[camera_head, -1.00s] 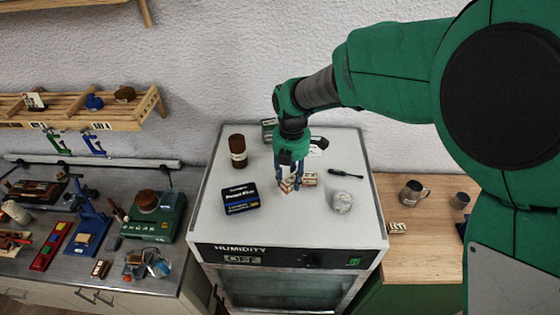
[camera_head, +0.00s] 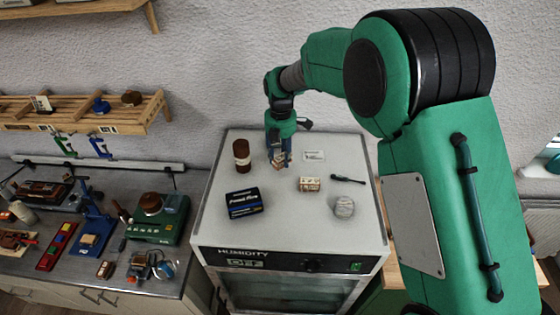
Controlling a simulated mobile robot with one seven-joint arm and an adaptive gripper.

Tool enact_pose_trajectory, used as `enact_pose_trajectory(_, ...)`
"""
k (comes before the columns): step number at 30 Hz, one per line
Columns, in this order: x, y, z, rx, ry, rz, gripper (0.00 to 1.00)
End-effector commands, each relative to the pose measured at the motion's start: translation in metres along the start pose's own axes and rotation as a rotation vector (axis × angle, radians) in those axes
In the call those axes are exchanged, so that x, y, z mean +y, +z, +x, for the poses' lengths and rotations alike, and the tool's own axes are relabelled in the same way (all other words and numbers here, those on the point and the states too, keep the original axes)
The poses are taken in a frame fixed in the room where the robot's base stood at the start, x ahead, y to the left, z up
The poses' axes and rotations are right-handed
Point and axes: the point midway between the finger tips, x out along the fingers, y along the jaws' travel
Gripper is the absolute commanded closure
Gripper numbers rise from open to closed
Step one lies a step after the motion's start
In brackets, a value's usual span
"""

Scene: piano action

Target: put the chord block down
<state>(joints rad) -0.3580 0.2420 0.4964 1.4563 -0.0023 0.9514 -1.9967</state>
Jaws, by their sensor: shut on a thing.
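My gripper (camera_head: 278,160) points down over the back middle of the light grey humidity cabinet top (camera_head: 285,220). It is shut on a small tan and reddish block, which I take for the chord block (camera_head: 278,162). The fingers partly cover the block, and I cannot tell whether its underside touches the cabinet top. A similar light block with reddish-brown markings (camera_head: 310,184) lies free on the cabinet top, to the right of and nearer than my gripper.
On the cabinet top stand a brown jar (camera_head: 242,155) left of my gripper, a dark blue box (camera_head: 244,203), a round whitish ball (camera_head: 344,207), a dark screwdriver (camera_head: 347,180) and a flat white card (camera_head: 314,155). The front middle is clear. A crowded bench (camera_head: 115,240) lies left.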

Motion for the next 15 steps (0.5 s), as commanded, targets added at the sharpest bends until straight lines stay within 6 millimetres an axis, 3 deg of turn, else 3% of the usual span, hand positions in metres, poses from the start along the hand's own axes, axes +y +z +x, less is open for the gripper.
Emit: enact_pose_trajectory(15,0.0081,0.0039,0.0013,0.000,0.001,0.000,0.90)
